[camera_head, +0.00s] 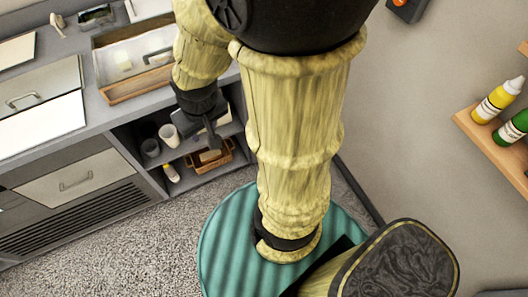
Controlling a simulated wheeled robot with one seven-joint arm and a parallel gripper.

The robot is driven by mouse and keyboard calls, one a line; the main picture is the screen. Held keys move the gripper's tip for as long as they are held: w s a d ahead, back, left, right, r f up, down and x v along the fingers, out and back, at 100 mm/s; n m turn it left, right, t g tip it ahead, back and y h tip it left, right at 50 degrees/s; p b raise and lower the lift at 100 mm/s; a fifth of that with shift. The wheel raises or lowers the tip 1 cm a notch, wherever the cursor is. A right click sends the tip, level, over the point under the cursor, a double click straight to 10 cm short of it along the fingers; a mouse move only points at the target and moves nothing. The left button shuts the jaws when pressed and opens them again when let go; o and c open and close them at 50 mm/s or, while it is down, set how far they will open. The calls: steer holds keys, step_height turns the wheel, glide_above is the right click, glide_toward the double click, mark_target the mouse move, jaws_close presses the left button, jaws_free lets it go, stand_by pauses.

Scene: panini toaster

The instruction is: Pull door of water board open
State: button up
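I cannot tell for sure which part is the water board or its door. A grey cabinet unit on the left has an open shelf (150,130) under its counter. A pale panel with a metal handle (74,182) is on its front, above a dark slatted vent. My gripper (211,145) is dark and small in view, in front of the open shelf and close to its upper right. Whether its fingers are apart cannot be made out. My yellowish arm covers the area to the right of it.
Cups (168,135) and a wicker basket (208,157) stand on the shelf. A wood-edged open drawer or tray (138,88) is above. Pale handled panels (40,88) lie left. A wooden wall shelf (490,145) with bottles is right. Carpet is clear at lower left.

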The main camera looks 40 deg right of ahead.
steer(key=d+f+m+g+y+b, duration=0.1)
steer(key=d+f+m+y+b, duration=0.2)
steer(key=f+b, duration=0.7)
steer(key=d+f+m+g+y+b, duration=0.1)
steer(key=f+m+y+b, duration=0.2)
steer(key=f+m+b, duration=0.75)
steer(key=d+f+g+y+b, duration=0.15)
steer(key=f+b, duration=0.35)
steer(key=f, duration=1)
steer(key=w+d+f+m+t+y+b, duration=0.2)
steer(key=d+f+m+t+b, duration=0.15)
steer(key=f+b, duration=0.35)
steer(key=w+d+f+m+t+y+b, duration=0.25)
steer(key=f+m+t+b, duration=0.2)
steer(key=f, duration=0.35)
steer(key=s+d+f+m+t+h+b, duration=0.1)
steer(key=d+f+m+t+h+b, duration=0.4)
steer(key=d+f, duration=0.5)
steer(key=s+d+f+m+t+h+b, duration=0.2)
steer(key=d+f+m+t+h+b, duration=0.4)
steer(key=d+f+m+b, duration=0.4)
step_height(320, 180, down, 4)
steer(key=d+h+b, duration=0.1)
steer(key=b, duration=0.1)
steer(key=shift+s+d+h+b, duration=0.3)
steer(key=shift+w+f, duration=0.1)
steer(key=w+b, duration=0.8)
steer(key=w, duration=0.9)
steer(key=shift+d, duration=0.3)
